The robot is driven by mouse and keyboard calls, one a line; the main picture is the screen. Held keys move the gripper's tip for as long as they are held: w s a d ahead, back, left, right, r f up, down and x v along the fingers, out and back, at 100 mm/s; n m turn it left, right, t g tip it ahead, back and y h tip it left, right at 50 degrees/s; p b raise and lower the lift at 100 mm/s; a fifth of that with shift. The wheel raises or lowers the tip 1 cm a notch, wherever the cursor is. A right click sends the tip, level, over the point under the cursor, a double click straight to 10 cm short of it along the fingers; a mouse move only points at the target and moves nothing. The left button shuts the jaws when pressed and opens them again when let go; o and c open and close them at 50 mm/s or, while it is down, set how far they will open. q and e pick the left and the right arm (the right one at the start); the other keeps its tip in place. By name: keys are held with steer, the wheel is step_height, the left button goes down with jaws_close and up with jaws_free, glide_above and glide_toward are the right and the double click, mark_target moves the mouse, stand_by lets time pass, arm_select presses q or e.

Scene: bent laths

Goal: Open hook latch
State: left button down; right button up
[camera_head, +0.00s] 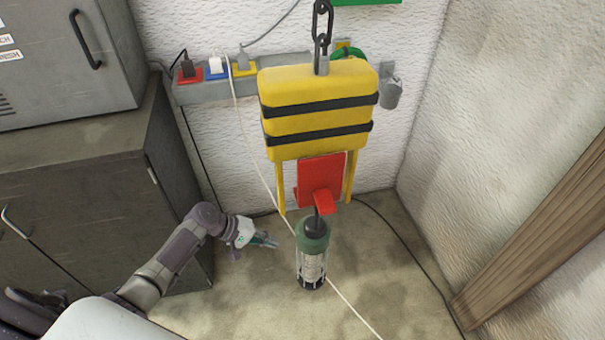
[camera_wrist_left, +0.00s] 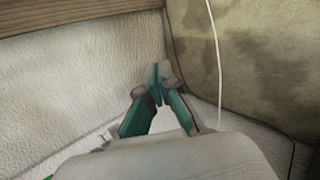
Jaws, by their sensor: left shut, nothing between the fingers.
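A yellow block with black bands (camera_head: 318,88) hangs on a dark chain (camera_head: 322,22) in the middle of the head view. A red hook piece (camera_head: 320,180) sits at its lower front, and a lantern with a green top (camera_head: 312,238) hangs below it from a dark hook. I cannot tell which part is the latch. My left gripper (camera_head: 274,241) is to the left of the lantern, apart from it. In the left wrist view its green fingers (camera_wrist_left: 158,82) are together with nothing between them. My right gripper is not in view.
A grey cabinet (camera_head: 80,210) stands at the left, with a metal box (camera_head: 60,60) on it. A socket strip (camera_head: 215,90) with plugs runs along the back wall. A pale cord (camera_head: 262,175) crosses close to the lantern. A wooden beam (camera_head: 540,240) leans at the right.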

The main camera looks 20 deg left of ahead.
arm_select(q)
steer(key=w+d+r+m+h, duration=0.1)
steer(key=w+r+h, duration=0.15)
steer(key=r, duration=0.85)
steer(key=w+d+r+m+h, duration=0.1)
steer(key=r+h, duration=0.2)
steer(key=r, duration=0.8)
steer(key=s+r+m+g+h, duration=0.1)
steer(key=s+r+m+g, duration=0.3)
steer(key=r, duration=0.6)
steer(key=s+r+m+g+h, duration=0.2)
steer(key=s+r+m+g, duration=0.2)
steer(key=r, duration=0.7)
steer(key=shift+s, duration=1.05)
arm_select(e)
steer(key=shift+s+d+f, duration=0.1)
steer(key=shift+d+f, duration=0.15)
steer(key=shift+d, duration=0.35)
arm_select(q)
steer(key=shift+d+h, duration=0.1)
steer(key=shift+h, duration=0.15)
